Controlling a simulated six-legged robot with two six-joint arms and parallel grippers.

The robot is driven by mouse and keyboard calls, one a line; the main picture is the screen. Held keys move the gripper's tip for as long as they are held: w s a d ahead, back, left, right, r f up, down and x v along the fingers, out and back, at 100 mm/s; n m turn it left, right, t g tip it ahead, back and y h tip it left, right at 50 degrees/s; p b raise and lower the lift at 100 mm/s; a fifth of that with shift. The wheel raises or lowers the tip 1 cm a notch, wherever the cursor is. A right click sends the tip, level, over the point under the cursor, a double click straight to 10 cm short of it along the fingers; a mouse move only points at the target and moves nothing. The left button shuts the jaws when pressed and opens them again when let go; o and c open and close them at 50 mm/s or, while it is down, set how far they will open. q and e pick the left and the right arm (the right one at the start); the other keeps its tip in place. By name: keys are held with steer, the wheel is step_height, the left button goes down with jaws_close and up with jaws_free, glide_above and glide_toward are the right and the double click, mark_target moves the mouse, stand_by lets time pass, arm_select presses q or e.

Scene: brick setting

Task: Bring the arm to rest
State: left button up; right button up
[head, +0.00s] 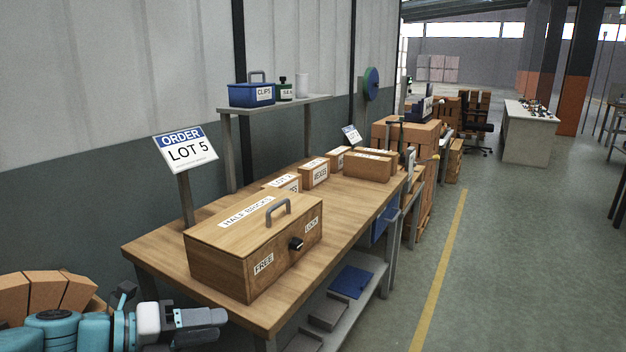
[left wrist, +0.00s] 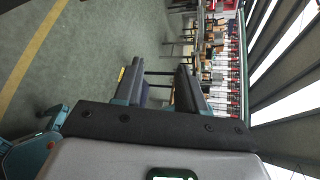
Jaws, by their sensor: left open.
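My left arm comes in at the bottom left of the head view, low beside the near end of the workbench (head: 350,220). Its gripper (head: 222,318) points right, in front of the bench's near edge and apart from the wooden box. In the left wrist view the two dark fingers of the left gripper (left wrist: 160,88) stand apart with nothing between them. The wooden box (head: 230,262) marked HALF BRICKS sits on the bench with its lid shut. My right gripper is not in view.
An order sign (head: 186,150) reading LOT 5 stands by the bench. Smaller boxes (head: 314,174) stand farther along it. A shelf (head: 275,104) holds a blue CLIPS box (head: 250,95). Curved bricks (head: 45,292) lie behind my left arm. The floor (head: 520,250) on the right is clear.

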arm_select(q)
steer(key=d+f+n+y+p, duration=0.1)
steer(key=d+f+n+p, duration=0.25)
steer(key=f+n, duration=0.55)
steer(key=d+f+n+y+p, duration=0.1)
steer(key=d+f+n+p, duration=0.1)
steer(key=d+f+n, duration=0.6)
steer(key=s+a+f+n+g+y, duration=0.3)
steer(key=s+f+n, duration=0.6)
steer(key=s, duration=0.2)
steer(key=s+a+f+n+g+y+p, duration=0.1)
steer(key=s+a+f+n+g+y, duration=0.2)
steer(key=s+f+n, duration=0.6)
steer(key=shift+s+f+n+g, duration=0.3)
steer(key=shift+s+n+g, duration=0.2)
steer(key=shift+s, duration=0.65)
